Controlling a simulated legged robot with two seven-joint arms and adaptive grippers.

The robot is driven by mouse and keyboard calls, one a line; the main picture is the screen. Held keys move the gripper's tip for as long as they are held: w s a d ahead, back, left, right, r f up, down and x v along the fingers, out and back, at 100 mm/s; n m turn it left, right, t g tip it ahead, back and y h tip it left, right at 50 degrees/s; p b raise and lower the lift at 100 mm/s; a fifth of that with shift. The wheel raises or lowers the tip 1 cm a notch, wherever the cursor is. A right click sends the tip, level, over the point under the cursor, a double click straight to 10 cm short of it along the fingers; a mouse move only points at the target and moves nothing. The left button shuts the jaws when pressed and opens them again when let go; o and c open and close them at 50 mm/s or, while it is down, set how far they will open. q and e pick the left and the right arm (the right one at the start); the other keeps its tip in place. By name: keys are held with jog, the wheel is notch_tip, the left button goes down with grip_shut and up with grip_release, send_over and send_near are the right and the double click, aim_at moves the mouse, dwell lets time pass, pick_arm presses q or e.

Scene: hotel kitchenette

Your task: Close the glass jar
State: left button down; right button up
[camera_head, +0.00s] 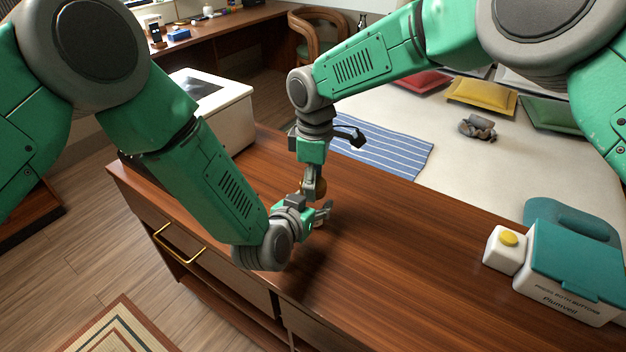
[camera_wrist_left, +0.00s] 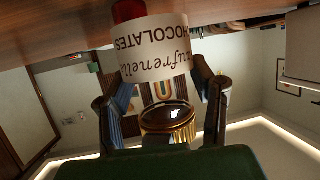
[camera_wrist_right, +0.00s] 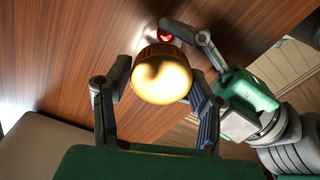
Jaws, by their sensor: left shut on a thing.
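The glass jar (camera_wrist_left: 150,55) stands on the wooden counter with a white label reading CHOCOLATES, upside down in the left wrist view. Something red (camera_wrist_right: 165,37) shows beside the lid in the right wrist view. My left gripper (camera_head: 322,213) reaches in low and is shut on the jar. A round gold lid (camera_wrist_right: 162,80) is between the fingers of my right gripper (camera_wrist_right: 160,95), which points down above my left gripper. It also shows in the left wrist view (camera_wrist_left: 168,125). Whether the right fingers grip it, and whether it touches the jar, is unclear.
The wooden counter (camera_head: 400,255) is clear around the grippers. A white and teal box (camera_head: 570,270) with a yellow button stands at its right end. A white appliance (camera_head: 225,110) stands at the far left. A bed with cushions lies beyond.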

jog(key=c, duration=0.6)
jog(key=shift+o, duration=0.2)
jog(key=m, duration=0.8)
jog(key=o, duration=1.4)
jog(key=shift+c, duration=0.2)
notch_tip(320, 180, up, 12)
jog(key=shift+w, duration=0.15)
